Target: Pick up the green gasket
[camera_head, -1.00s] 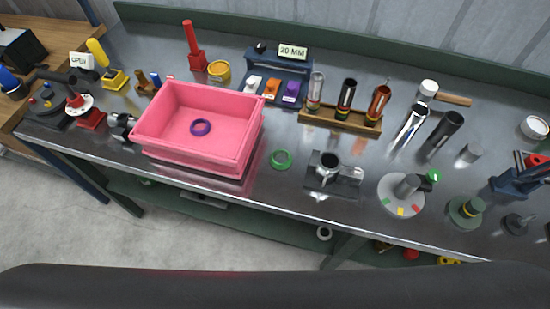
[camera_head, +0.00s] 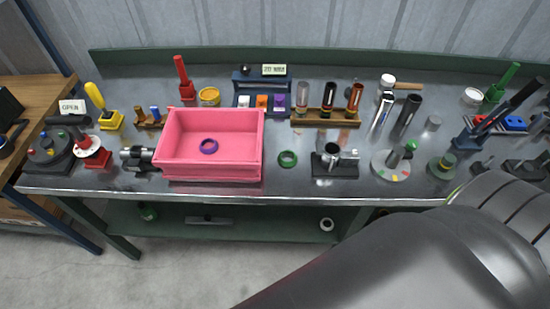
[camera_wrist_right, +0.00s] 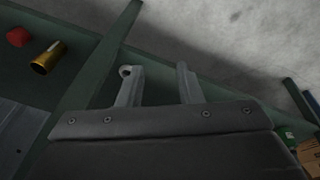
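The green gasket (camera_head: 288,159) is a small ring lying flat on the metal workbench, between the pink bin and a dark fixture block. Nothing touches it. My right gripper (camera_wrist_right: 160,80) shows in the right wrist view with its two fingers apart and nothing between them. It is over a green shelf edge and the concrete floor, away from the gasket. In the head view a large dark link of my arm covers the lower right, and no gripper shows there. My left gripper is not in view.
The pink bin (camera_head: 213,173) holds a purple ring (camera_head: 209,146) left of the gasket. The fixture block (camera_head: 335,162) with an upright tube stands close on its right. A wooden tube rack (camera_head: 325,121) is behind. The bench strip in front of the gasket is clear.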

